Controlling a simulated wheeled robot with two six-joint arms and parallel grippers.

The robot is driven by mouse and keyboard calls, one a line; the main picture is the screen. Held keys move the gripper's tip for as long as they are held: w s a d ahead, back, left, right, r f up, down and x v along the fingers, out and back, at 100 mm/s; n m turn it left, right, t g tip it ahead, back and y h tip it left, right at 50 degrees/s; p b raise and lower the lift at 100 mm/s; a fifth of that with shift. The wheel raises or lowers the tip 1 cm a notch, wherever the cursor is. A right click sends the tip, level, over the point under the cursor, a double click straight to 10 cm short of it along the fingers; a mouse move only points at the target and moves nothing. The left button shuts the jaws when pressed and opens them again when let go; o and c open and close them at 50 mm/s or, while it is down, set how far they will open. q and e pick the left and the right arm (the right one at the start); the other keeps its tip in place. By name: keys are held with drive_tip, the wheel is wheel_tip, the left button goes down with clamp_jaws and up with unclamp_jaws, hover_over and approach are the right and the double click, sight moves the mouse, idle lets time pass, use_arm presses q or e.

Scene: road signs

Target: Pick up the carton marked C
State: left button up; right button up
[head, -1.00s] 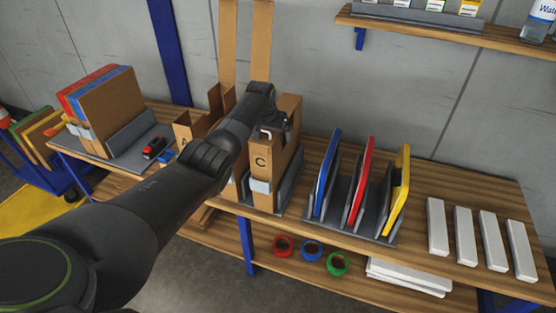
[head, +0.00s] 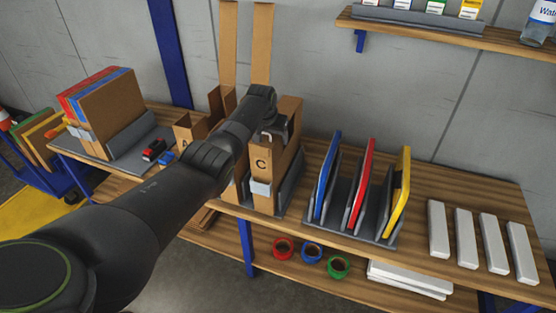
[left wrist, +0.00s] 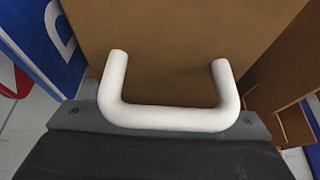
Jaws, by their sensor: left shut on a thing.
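The carton marked C (head: 263,180) is a tall, narrow brown box. It stands upright in a grey holder on the wooden bench, with a light grey clip low on its front. My left gripper (head: 275,130) is at its top edge from behind and left, shut on it. The fingertips are mostly hidden by my own wrist. In the left wrist view, brown cardboard (left wrist: 170,60) fills the middle behind a white U-shaped bar. A carton marked A (head: 186,136) stands to the left, partly behind my arm. My right gripper is not in view.
Blue (head: 327,175), red (head: 361,180) and yellow (head: 398,195) signs stand in a rack close to the right. White bars (head: 466,238) lie farther right. Tall brown boards (head: 262,45) rise behind my arm. A shelf (head: 450,32) hangs on the wall.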

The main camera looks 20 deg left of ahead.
use_arm(q)
wheel_tip(320, 180, up, 33)
drive_tip(key=p, duration=1.3)
idle(0.7)
